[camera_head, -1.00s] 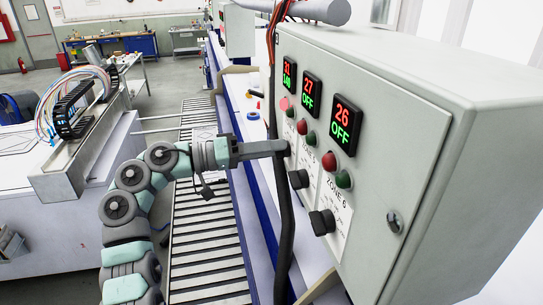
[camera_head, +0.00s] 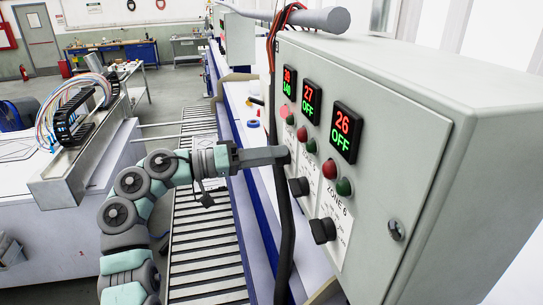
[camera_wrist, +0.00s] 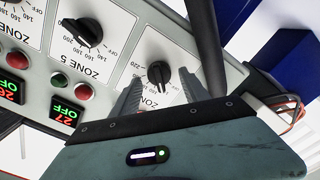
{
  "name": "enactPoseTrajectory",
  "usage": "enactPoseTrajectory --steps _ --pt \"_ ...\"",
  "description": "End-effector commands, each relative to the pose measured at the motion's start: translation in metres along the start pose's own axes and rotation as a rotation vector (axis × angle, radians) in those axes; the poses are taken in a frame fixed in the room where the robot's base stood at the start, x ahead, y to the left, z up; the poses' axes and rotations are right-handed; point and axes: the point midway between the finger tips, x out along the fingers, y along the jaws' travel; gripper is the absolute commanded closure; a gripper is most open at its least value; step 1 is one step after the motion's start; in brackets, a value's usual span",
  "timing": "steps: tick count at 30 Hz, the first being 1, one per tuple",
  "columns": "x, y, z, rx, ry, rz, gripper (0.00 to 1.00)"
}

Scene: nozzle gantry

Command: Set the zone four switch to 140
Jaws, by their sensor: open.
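The zone four switch (camera_wrist: 158,74) is a black knob on a white dial plate, seen in the wrist view to the right of the zone 5 knob. My gripper (camera_wrist: 160,80) is open, one finger on each side of this knob. I cannot tell whether the fingers touch it. In the head view my gripper (camera_head: 284,155) reaches the control cabinet's face and hides the knob. The leftmost display (camera_head: 288,82) shows a red number, seemingly 28, above a green 140. The other displays read 27 and 26, each with OFF.
The zone 5 knob (camera_head: 298,187) and zone 6 knob (camera_head: 322,230) sit to the right on the same cabinet (camera_head: 425,135), with red and green buttons above. A thick black cable (camera_head: 284,215) hangs along the cabinet's left edge. A roller conveyor (camera_head: 205,250) runs below my arm.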

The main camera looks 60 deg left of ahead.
Motion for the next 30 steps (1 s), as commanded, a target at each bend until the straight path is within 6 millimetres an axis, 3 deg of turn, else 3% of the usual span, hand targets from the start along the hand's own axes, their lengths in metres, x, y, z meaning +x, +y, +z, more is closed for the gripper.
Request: enactPoseTrajectory --steps 5,18,24,30 --pt "-0.014 -0.001 0.0 0.0 0.002 -0.001 0.47" --pt "-0.094 -0.002 0.001 -0.002 0.001 -0.002 0.47" --pt "-0.108 0.0 0.0 0.001 0.0 -0.001 0.47" --pt "-0.108 0.0 0.0 0.001 0.0 0.0 0.47"
